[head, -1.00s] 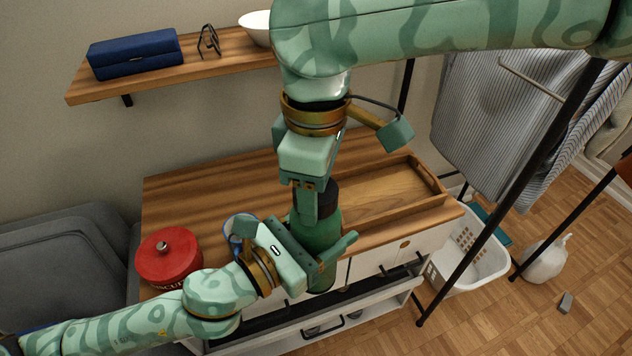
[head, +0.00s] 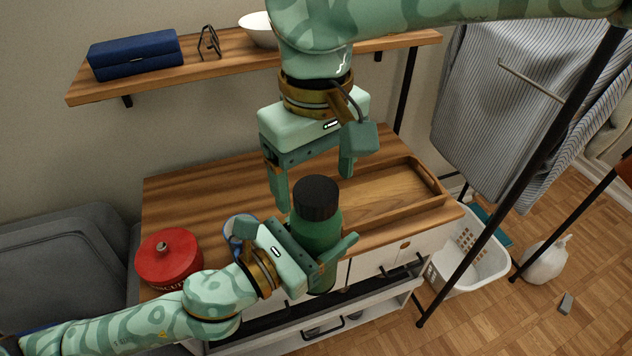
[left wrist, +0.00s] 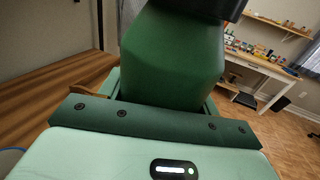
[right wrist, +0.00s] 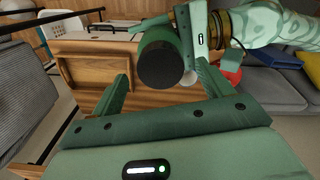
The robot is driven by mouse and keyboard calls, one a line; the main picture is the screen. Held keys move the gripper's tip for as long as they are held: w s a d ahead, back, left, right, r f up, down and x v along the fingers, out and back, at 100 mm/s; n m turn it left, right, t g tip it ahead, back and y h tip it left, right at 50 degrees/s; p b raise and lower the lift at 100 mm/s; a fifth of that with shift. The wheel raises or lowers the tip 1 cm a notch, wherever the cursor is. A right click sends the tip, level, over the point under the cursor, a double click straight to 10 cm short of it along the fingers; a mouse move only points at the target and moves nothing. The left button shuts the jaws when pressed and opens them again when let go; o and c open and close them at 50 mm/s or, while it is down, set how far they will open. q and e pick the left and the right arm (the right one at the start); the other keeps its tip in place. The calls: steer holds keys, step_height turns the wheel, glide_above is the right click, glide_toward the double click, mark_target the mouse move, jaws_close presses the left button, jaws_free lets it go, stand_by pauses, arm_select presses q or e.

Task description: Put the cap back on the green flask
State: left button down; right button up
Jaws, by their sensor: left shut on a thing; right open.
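The green flask (head: 317,232) stands roughly upright in my left gripper (head: 322,254), which is shut on its body. The flask fills the middle of the left wrist view (left wrist: 172,60). The black cap (head: 317,197) sits on top of the flask; how tightly it is seated I cannot tell. In the right wrist view the cap (right wrist: 165,63) shows end-on, between and beyond my finger tips. My right gripper (head: 313,188) is open and empty, its two fingers apart above and behind the cap in the head view, touching nothing that I can see.
A wooden desk top (head: 190,200) lies under the arms, with a wooden tray (head: 395,196) at right. A red biscuit tin (head: 168,256) and a blue-rimmed item (head: 236,228) stand left of the flask. A wall shelf (head: 190,72) is behind. A white basket (head: 478,262) is on the floor.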

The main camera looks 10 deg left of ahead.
step_height(320, 180, up, 10)
stand_by(0.3)
steer(key=shift+w+f, duration=0.1)
steer(key=shift+f, duration=0.05)
stand_by(0.3)
